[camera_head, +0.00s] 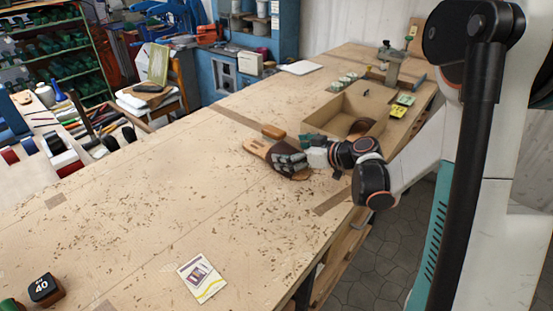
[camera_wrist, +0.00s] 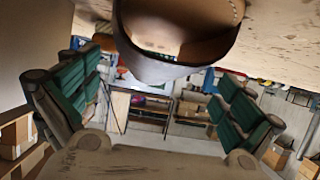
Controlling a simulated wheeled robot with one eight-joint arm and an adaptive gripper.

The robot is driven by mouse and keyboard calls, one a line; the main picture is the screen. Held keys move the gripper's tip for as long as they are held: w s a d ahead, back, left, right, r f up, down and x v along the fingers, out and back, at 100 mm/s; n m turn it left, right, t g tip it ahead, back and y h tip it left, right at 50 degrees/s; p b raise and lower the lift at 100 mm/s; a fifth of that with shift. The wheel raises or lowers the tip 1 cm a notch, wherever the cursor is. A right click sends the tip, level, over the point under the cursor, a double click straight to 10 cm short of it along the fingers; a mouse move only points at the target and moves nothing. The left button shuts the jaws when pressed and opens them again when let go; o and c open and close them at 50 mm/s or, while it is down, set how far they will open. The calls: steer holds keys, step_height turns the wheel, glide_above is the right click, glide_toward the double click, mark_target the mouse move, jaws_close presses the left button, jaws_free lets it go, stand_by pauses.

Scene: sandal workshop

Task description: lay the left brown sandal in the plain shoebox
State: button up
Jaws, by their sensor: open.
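A brown sandal (camera_head: 256,147) with a tan sole lies on the workbench at my gripper (camera_head: 296,150), its near part hidden by the fingers. In the wrist view the sandal's broad dark strap (camera_wrist: 160,68) shows large at the top centre, between the spread teal fingers (camera_wrist: 160,100). My gripper is open; I cannot tell whether a finger touches the sandal. The open plain shoebox (camera_head: 318,112) stands just beyond my gripper, to the right. A brown curved thing (camera_head: 361,128), perhaps another sandal, shows inside the box, partly hidden by its wall and my arm.
A small brown wooden piece (camera_head: 273,131) lies just behind the sandal. Green-and-white cards (camera_head: 342,81) and a yellow card (camera_head: 405,100) lie around the box. A printed card (camera_head: 202,278) and a black block marked 40 (camera_head: 45,289) lie nearer.

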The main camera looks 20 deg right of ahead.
steer(key=shift+w+b+x, duration=0.2)
steer(key=shift+b+x, duration=0.95)
steer(key=shift+x, duration=1.95)
steer(key=shift+d+r, duration=0.2)
steer(key=shift+r, duration=0.05)
steer(key=c, duration=1.6)
steer(key=shift+r, duration=0.1)
step_height(320, 180, up, 19)
steer(key=p, duration=0.7)
steer(key=m+t+h, duration=0.2)
steer(key=m+h, duration=0.2)
glide_toward(277, 148)
steer(key=w+r, duration=0.1)
steer(key=w+a+r, duration=0.1)
steer(key=r, duration=0.1)
steer(key=w+r, duration=0.1)
steer(key=shift+a+r, duration=0.25)
steer(key=shift+a, duration=0.15)
